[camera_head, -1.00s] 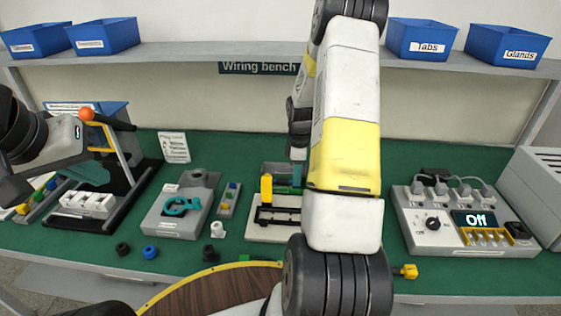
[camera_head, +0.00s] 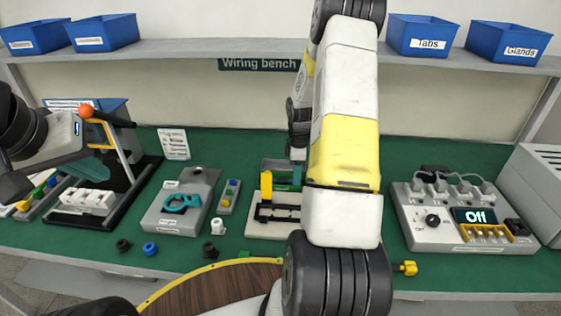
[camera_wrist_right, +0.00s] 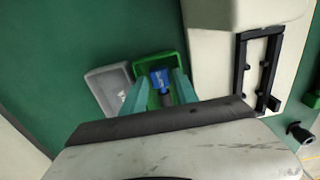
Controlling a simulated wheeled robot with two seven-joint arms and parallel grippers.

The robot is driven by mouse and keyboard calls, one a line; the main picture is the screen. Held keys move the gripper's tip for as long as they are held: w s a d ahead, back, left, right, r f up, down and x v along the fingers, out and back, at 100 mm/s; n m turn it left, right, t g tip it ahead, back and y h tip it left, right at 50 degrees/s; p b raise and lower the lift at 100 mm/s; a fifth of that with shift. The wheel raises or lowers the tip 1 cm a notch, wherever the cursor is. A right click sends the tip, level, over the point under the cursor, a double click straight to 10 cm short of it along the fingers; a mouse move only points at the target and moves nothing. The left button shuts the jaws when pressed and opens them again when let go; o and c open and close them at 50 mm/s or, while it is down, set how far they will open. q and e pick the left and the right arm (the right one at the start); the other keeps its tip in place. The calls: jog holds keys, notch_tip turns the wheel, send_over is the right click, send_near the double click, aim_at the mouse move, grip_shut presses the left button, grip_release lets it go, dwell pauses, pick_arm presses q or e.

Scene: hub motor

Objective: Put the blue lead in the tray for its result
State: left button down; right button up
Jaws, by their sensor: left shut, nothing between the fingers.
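In the right wrist view the blue lead (camera_wrist_right: 160,80) is inside the green tray (camera_wrist_right: 147,65), with a dark end towards me. My right gripper (camera_wrist_right: 158,86) is open over this tray. Its two teal fingers stand apart on either side of the lead, with gaps showing. A grey tray (camera_wrist_right: 106,82) sits beside the green one, to its left. In the head view my right arm hides most of this area. My left gripper (camera_head: 90,173) is shut and empty at the left, near the rack with white blocks.
A tester (camera_head: 465,218) reading "Off" stands on the right. A grey fixture with a teal ring (camera_head: 181,203) and a pale block with a yellow lever (camera_head: 266,188) stand mid-bench. Small black, blue and white rings lie in front. Blue bins line the shelf.

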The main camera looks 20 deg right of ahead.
notch_tip(320, 180, up, 8)
dwell(0.6)
jog(key=s+a+r+m+t, duration=0.1)
jog(key=s+a+r+m, duration=0.25)
jog(key=r, duration=0.45)
jog(key=s+a+r+m+t, duration=0.25)
jog(key=a+r, duration=0.25)
jog(key=r, duration=0.3)
jog(key=s+a+r+m+t+y, duration=0.1)
jog(key=s+a+r+m, duration=0.2)
jog(key=s, duration=0.5)
jog(key=s+a+r+m+t+y, duration=0.1)
jog(key=s+a+r+m, duration=0.2)
jog(key=s+a+r, duration=0.2)
jog(key=s+a, duration=0.1)
jog(key=s, duration=0.2)
jog(key=shift+a+t, duration=0.25)
jog(key=shift+t, duration=0.1)
